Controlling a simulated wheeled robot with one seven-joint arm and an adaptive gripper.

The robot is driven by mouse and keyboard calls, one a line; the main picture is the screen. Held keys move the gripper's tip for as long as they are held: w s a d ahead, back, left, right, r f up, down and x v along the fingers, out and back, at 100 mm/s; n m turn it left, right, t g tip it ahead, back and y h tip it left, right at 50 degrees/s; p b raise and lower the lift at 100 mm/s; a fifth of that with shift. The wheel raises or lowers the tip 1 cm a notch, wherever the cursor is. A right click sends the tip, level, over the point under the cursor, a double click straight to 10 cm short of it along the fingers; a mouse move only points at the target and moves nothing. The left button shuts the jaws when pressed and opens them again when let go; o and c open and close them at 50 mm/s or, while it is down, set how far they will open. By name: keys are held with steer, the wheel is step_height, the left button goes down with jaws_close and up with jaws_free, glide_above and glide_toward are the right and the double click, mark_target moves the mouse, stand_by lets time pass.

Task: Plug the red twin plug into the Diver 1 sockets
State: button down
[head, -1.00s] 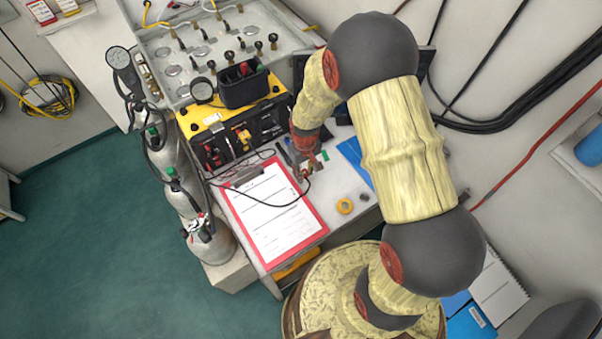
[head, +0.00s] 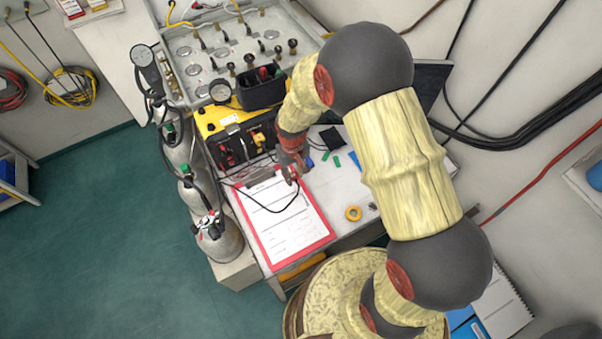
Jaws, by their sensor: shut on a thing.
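My gripper (head: 292,175) is shut on the red twin plug (head: 290,173), held over the upper right part of the clipboard. The plug is small here and mostly covered by the fingers. A thin black cable runs from it in a loop across the white sheet and off to the left. The yellow and black panel box (head: 210,122) stands behind and left of my gripper, apart from the plug. Its dark front face carries red and yellow fittings (head: 258,140). The Diver 1 sockets cannot be told apart at this size, and my arm hides the box's right end.
A red clipboard (head: 325,238) lies on the table, with a yellow tape roll (head: 353,213) to its right. Grey cylinders (head: 218,243) with gauges stand at the table's left. A black bin (head: 262,93) sits on the box. Green and blue bits lie right of my gripper.

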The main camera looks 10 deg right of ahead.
steer(key=shift+w+a+r+p, duration=0.9)
steer(key=shift+a+r, duration=1.1)
steer(key=shift+a, duration=2.45)
steer(key=shift+w+a+r+p, duration=0.55)
steer(key=shift+a+r+p, duration=0.95)
steer(key=shift+a, duration=2.95)
steer(key=shift+w+a+r+b, duration=0.15)
steer(key=shift+w+a+b, duration=0.1)
steer(key=shift+w, duration=0.65)
steer(key=shift+w+a+r+b, duration=0.1)
steer(key=shift+w+a+b, duration=0.15)
steer(key=shift+w, duration=0.6)
steer(key=shift+w+a+r+b, duration=0.15)
steer(key=shift+w+b, duration=0.15)
steer(key=shift+w, duration=0.6)
steer(key=shift+w+a+b, duration=0.25)
steer(key=shift+w+b, duration=0.1)
steer(key=shift+w, duration=0.6)
steer(key=c, duration=1.4)
jaws_free()
